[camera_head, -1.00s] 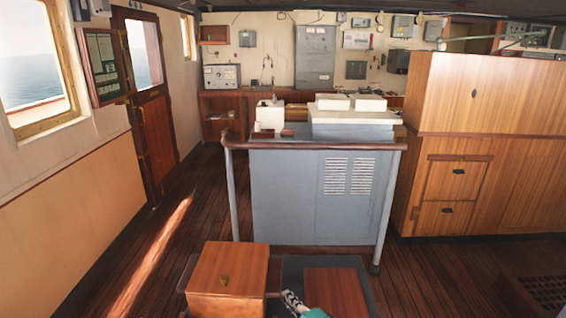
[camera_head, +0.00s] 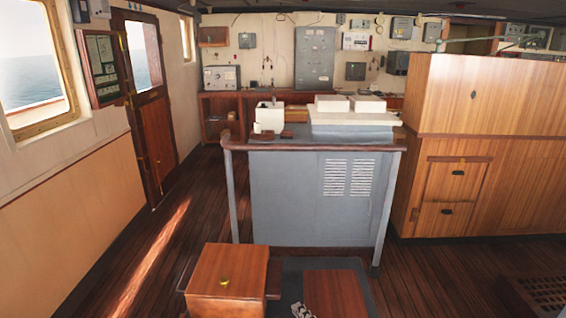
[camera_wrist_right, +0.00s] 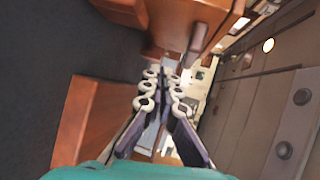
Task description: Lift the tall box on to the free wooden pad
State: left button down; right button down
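The tall box (camera_head: 228,265) is reddish wood with a round brass knob on its front and a bar-like handle on each side. It stands upright at the bottom of the head view and at the top of the right wrist view (camera_wrist_right: 165,18). The free wooden pad (camera_head: 335,290) lies flat and empty to its right; it also shows in the wrist view (camera_wrist_right: 82,120). My right gripper (camera_head: 301,310) barely enters the head view between box and pad. In the wrist view its fingers (camera_wrist_right: 163,80) converge with no object visible between them; their opening is unclear. My left gripper is out of view.
A dark mat (camera_head: 290,268) lies around box and pad. Behind it stands a grey console (camera_head: 285,200) with a wooden rail (camera_head: 310,147). Wooden cabinets (camera_head: 480,150) stand at the right, with a floor grating (camera_head: 548,293) in front. Plank floor is clear on the left.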

jog(key=s, duration=0.8)
jog(key=shift+w, duration=0.1)
